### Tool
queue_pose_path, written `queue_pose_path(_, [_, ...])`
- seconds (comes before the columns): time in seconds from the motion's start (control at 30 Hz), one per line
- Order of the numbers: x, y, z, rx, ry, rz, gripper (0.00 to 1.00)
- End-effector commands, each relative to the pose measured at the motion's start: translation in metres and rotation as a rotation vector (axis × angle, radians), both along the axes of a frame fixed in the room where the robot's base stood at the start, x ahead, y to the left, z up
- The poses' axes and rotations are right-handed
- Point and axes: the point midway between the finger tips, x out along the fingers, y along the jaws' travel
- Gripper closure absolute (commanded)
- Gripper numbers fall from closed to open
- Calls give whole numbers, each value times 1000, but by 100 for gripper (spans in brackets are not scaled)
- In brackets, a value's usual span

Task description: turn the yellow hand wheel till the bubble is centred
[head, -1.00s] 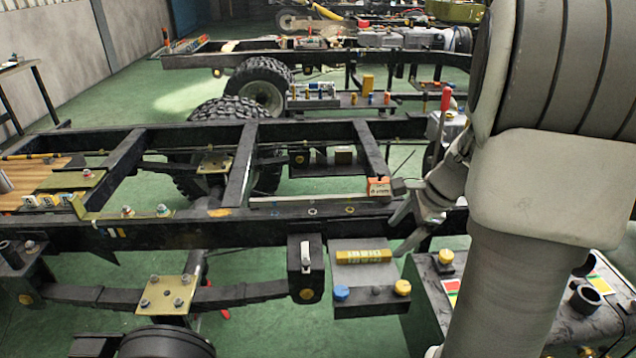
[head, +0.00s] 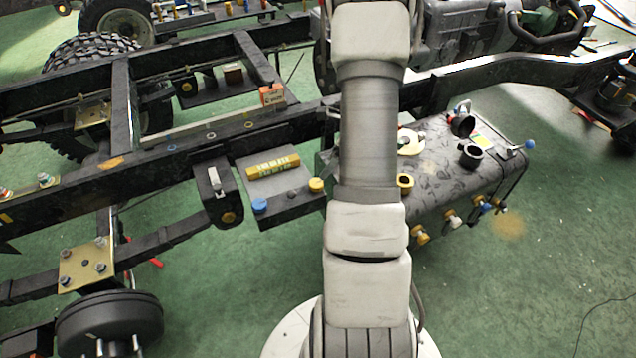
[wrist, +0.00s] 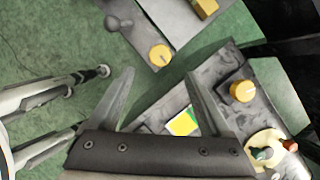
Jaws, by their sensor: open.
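My gripper (wrist: 160,75) is open and empty in the wrist view, its two fingers spread. In the head view my own arm hides it. A round yellow knob (wrist: 159,55) sits on a grey plate's corner, just beyond the fingertips. Another yellow knob (wrist: 242,91) stands on the dark tank, right of the right finger. Both show in the head view, as the plate knob (head: 317,184) and the tank knob (head: 405,181). I cannot tell which is the hand wheel. I make out no bubble.
The tank (head: 470,195) carries a cream disc (head: 411,140) with small fittings and a black open neck (head: 471,156). A blue cap (head: 260,205) and yellow box (head: 273,165) sit on the plate. Dark chassis rails (head: 190,155) run behind.

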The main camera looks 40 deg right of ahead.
Motion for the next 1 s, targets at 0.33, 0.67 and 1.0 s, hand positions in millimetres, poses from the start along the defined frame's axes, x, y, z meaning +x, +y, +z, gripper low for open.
queue_pose_path(0.33, [22,14,-67,1,0,0,18])
queue_pose_path(0.67, [30,19,-85,0,0,0,18])
queue_pose_path(1.0, [30,19,-85,0,0,1,42])
